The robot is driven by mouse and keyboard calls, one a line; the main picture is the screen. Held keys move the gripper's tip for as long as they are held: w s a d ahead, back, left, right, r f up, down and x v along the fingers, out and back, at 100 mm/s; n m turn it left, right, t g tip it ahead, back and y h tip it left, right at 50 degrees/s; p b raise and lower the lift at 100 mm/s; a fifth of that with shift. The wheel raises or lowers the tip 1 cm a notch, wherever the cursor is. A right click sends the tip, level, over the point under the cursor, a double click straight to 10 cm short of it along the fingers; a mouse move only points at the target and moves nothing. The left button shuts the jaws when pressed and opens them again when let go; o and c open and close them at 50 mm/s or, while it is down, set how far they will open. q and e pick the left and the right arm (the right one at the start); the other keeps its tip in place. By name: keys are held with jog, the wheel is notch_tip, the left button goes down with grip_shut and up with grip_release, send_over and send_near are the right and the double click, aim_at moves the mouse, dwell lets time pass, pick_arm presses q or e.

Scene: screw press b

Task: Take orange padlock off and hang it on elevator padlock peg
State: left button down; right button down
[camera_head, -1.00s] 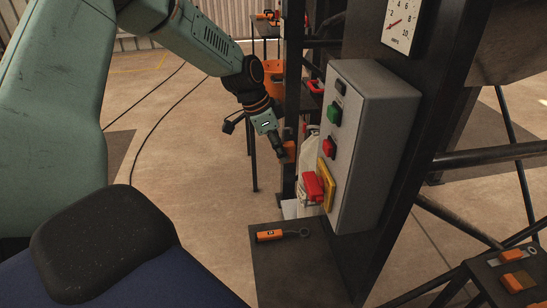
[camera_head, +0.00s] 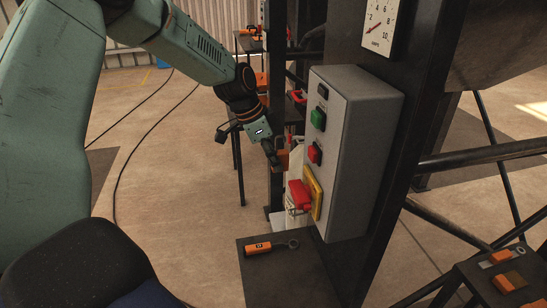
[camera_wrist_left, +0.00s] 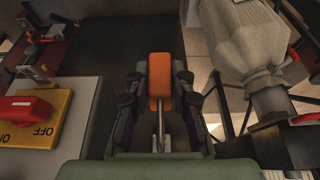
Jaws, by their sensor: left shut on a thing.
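The orange padlock (camera_head: 282,160) is held in my left gripper (camera_head: 272,150), in front of a dark upright post and to the left of the grey control box (camera_head: 350,150). In the left wrist view the orange padlock body (camera_wrist_left: 159,72) sits between the two dark fingers of my left gripper (camera_wrist_left: 160,88), with its metal shackle pointing toward the bottom of the picture. The red switch handle (camera_head: 299,194) on its yellow plate (camera_head: 313,192) is on the box front; both also show at the left wrist view's left edge. I cannot make out the elevator padlock peg. My right gripper is not in view.
An orange-handled piece with a metal ring (camera_head: 258,248) lies on a dark shelf (camera_head: 285,275) below the box. More orange pieces lie on a bench (camera_head: 505,275) at lower right. Open floor lies left of the post, with black cables across it.

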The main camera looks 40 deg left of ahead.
aim_at(284, 151)
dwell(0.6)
pick_arm(q)
jog(key=shift+w+d+b, duration=0.45)
jog(key=shift+w+d, duration=0.05)
jog(key=shift+w, duration=0.15)
jog(key=shift+d, duration=0.1)
jog(key=shift+w+d, duration=0.15)
jog(key=shift+w, duration=0.1)
jog(key=shift+w+d+b, duration=0.2)
jog(key=shift+w+b, duration=0.05)
jog(key=shift+b, duration=0.15)
jog(key=shift+p, duration=0.4)
dwell(0.5)
jog(key=shift+w+d, duration=0.15)
jog(key=shift+w, duration=0.05)
